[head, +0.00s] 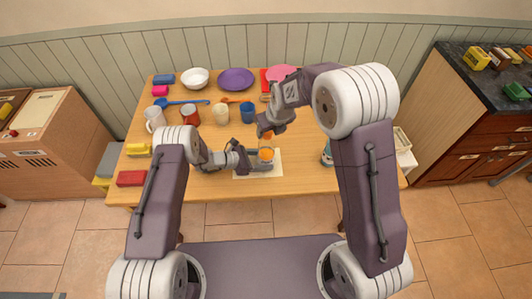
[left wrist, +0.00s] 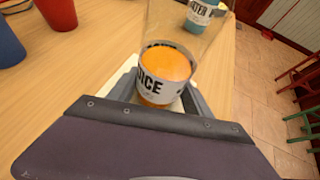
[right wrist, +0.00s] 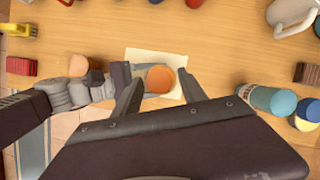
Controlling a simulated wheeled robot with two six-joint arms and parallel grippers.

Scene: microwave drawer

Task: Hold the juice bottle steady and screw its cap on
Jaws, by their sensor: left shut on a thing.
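The juice bottle (left wrist: 165,75) stands upright on a pale mat (head: 277,171), clear above with orange juice and a JUICE label below. My left gripper (head: 258,162) is shut around its lower part; its grey fingers flank the label in the left wrist view. An orange cap (head: 267,135) shows at the bottle's top, beneath my right gripper (head: 268,128). In the right wrist view an orange disc (right wrist: 160,78) lies between the right fingers, with gaps on both sides, so that gripper looks open. I cannot tell how tightly the cap sits. The bottle's top is outside the left wrist view.
A water bottle (right wrist: 272,101) stands to the right. A blue mug (head: 248,113), a cream mug (head: 221,114) and a red mug (head: 190,116) stand behind. A white bowl (head: 195,78) and purple plate (head: 236,79) are at the back.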

